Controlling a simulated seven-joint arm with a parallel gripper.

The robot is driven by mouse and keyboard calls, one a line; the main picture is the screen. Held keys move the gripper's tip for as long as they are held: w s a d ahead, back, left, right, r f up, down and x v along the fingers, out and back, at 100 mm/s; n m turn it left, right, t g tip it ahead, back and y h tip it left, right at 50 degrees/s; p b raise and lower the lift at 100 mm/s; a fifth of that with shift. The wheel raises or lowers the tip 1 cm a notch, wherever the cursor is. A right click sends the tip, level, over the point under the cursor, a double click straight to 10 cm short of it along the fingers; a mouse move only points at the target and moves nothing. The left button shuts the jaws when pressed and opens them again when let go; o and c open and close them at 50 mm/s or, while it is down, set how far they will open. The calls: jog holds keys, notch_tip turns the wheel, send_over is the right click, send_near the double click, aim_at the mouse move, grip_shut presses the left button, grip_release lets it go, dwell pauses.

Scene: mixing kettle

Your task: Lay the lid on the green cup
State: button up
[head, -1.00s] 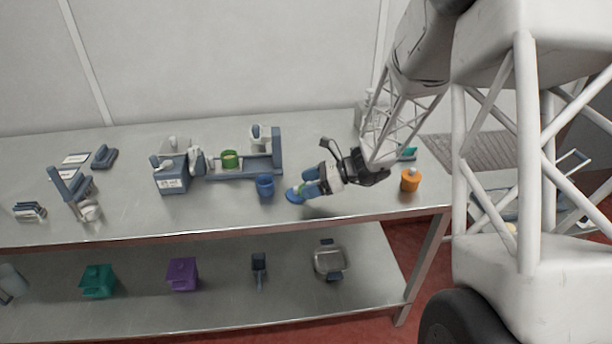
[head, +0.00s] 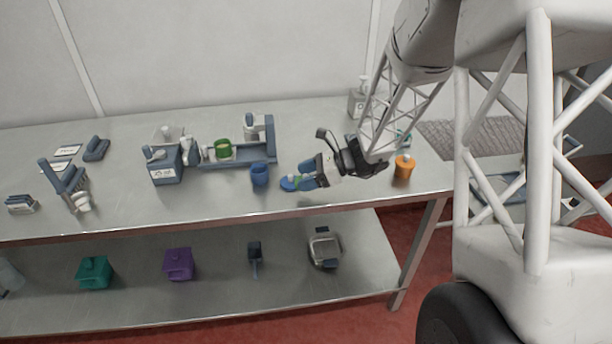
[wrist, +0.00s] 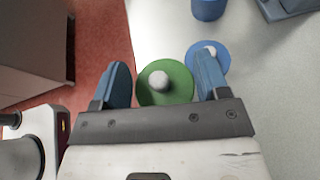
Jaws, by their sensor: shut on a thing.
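The green lid (wrist: 152,98), a round disc with a white knob, sits between the two blue fingers of my gripper (wrist: 164,82) in the wrist view. My gripper is shut on it. I cannot tell whether the lid is clear of the table. The green cup (head: 223,150) stands upright on the blue-grey rack, left of and behind my gripper.
A blue lid (wrist: 222,66) with a white knob lies beside my right-hand finger. A blue cup (head: 259,176) stands between my gripper and the rack (head: 238,162). An orange container (head: 404,168) stands at the right. A blue-grey box (head: 165,172) is left of the rack.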

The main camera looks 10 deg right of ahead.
jog(key=shift+w, duration=0.15)
jog(key=w+d+r+m+t+h, duration=0.2)
jog(key=w+r+m+t+h, duration=0.2)
jog(key=w, duration=0.3)
jog(key=w+d+r+m+t+h, duration=0.2)
jog(key=w+r+m+t+h, duration=0.2)
jog(key=w+m, duration=0.2)
jog(key=w+d+r+m+t+h, duration=0.2)
jog(key=w+m, duration=0.4)
jog(key=w, duration=0.3)
jog(key=shift+w+r+t+h, duration=0.2)
jog(key=shift+r+t+h, duration=0.7)
jog(key=shift+r+h, duration=0.35)
jog(key=shift+d+m+h, duration=0.15)
jog(key=shift+m+h, duration=0.15)
jog(key=shift+h, duration=0.15)
jog(key=shift+w+a, duration=0.1)
jog(key=shift+a, duration=0.7)
